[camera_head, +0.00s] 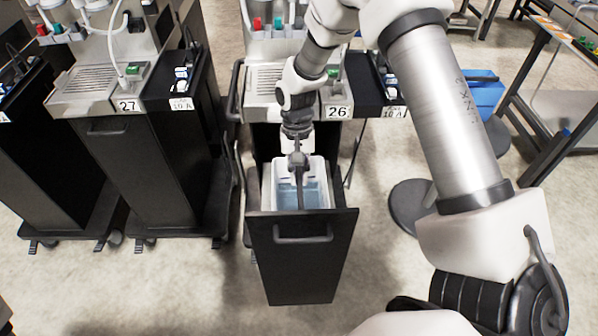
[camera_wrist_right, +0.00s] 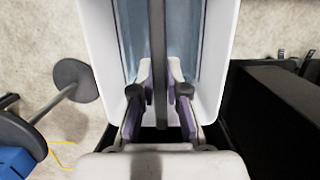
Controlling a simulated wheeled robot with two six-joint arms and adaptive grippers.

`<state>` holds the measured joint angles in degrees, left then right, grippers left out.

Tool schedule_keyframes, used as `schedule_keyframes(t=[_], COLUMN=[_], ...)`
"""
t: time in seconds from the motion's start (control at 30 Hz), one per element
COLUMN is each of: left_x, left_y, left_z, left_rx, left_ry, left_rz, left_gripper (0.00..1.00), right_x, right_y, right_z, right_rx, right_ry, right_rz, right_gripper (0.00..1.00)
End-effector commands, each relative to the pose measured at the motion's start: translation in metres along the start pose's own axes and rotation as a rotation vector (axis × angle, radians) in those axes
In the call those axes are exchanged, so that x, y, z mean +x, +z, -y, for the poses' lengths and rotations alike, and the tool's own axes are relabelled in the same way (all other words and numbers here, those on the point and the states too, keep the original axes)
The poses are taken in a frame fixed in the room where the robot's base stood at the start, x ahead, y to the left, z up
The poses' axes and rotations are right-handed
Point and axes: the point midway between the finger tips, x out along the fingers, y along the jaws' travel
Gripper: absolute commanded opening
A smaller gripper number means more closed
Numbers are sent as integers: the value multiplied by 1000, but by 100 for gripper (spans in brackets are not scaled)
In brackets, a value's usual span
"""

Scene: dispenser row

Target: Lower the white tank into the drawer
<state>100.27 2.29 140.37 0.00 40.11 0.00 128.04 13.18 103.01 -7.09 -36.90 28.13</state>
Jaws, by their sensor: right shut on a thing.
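The white tank (camera_head: 323,173) holds bluish liquid and looks upright in the head view, within the outline of the pulled-out black drawer (camera_head: 302,262) of station 26. Its lower part is hidden behind the drawer front, so I cannot tell whether it touches the drawer floor. My right gripper (camera_head: 298,160) is above the tank, shut on its dark bar handle. In the right wrist view, the fingers of my right gripper (camera_wrist_right: 160,85) sit on both sides of the handle (camera_wrist_right: 157,45), between the white tank walls (camera_wrist_right: 222,45). My left gripper is not in view.
Station 27 (camera_head: 128,105) stands to the left with its cabinet closed. The floor in front of the drawer is clear.

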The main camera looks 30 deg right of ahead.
Motion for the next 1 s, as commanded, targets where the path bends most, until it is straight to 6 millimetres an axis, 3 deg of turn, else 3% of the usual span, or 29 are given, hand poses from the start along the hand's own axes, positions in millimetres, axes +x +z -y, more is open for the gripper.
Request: schedule_keyframes(t=[0.57,1.0], left_x=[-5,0], left_y=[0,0], left_z=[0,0], left_rx=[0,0], left_ry=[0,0], left_rz=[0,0], left_gripper=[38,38], right_x=[-1,10], right_y=[0,-2], right_z=[1,2], right_rx=[0,0], right_ry=[-1,-1], right_rz=[-1,-1], right_gripper=[0,0])
